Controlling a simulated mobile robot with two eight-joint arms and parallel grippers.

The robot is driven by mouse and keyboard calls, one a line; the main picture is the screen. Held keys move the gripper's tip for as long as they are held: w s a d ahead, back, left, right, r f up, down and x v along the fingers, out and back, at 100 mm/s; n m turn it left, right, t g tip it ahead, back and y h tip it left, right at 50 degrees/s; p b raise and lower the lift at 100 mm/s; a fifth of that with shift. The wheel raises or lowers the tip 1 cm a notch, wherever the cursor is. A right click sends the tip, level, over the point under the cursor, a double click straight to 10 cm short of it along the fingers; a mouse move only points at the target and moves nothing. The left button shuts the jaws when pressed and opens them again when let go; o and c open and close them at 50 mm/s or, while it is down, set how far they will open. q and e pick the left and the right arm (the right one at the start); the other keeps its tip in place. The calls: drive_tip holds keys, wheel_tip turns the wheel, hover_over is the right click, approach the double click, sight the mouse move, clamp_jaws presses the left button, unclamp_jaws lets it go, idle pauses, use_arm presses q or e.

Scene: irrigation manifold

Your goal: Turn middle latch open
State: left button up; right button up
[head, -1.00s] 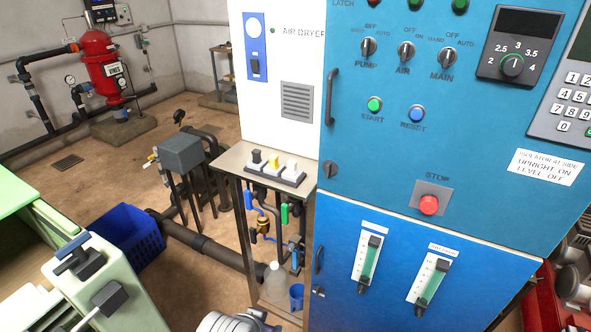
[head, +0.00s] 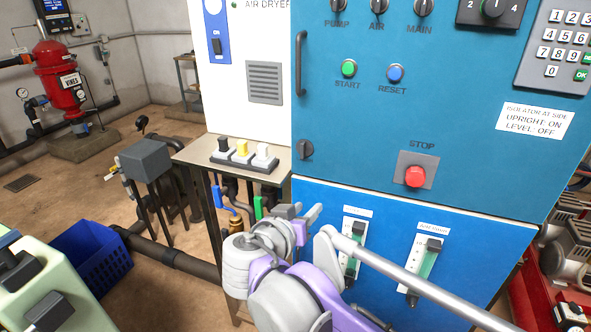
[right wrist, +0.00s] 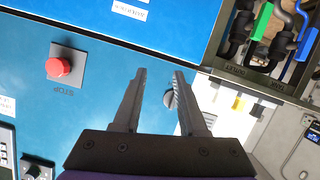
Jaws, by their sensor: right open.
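The middle latch (head: 305,150) is a small dark round knob at the left edge of the blue cabinet door (head: 350,130), below the long door handle. My right gripper (head: 301,213) is low in front of the cabinet, below the latch in the head view. In the right wrist view, the latch (right wrist: 170,99) shows beyond the two open fingers of my right gripper (right wrist: 160,75), close to the right finger in the picture. The gripper is empty. I cannot tell how far it is from the door. My left gripper is not in view.
A red stop button (head: 415,177) sits on the door; green start (head: 349,68) and blue reset (head: 395,73) buttons are above. A small table (head: 187,152) with three switches stands left of the cabinet. A blue crate (head: 92,262) is on the floor.

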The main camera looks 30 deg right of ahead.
sight(302, 146)
drive_tip(key=w+a+r+m+t+h+b, duration=0.2)
drive_tip(key=w+a+r+t+h, duration=0.1)
drive_tip(key=w+r, duration=0.3)
drive_tip(key=shift+y, duration=0.3)
drive_tip(key=x, duration=0.7)
drive_tip(key=r+x, duration=0.1)
drive_tip(key=x, duration=0.2)
drive_tip(key=shift+s+d, duration=0.3)
drive_tip(key=shift+d, duration=0.1)
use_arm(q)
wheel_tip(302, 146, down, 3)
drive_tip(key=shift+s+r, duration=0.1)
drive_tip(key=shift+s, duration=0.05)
use_arm(e)
clamp_jaws()
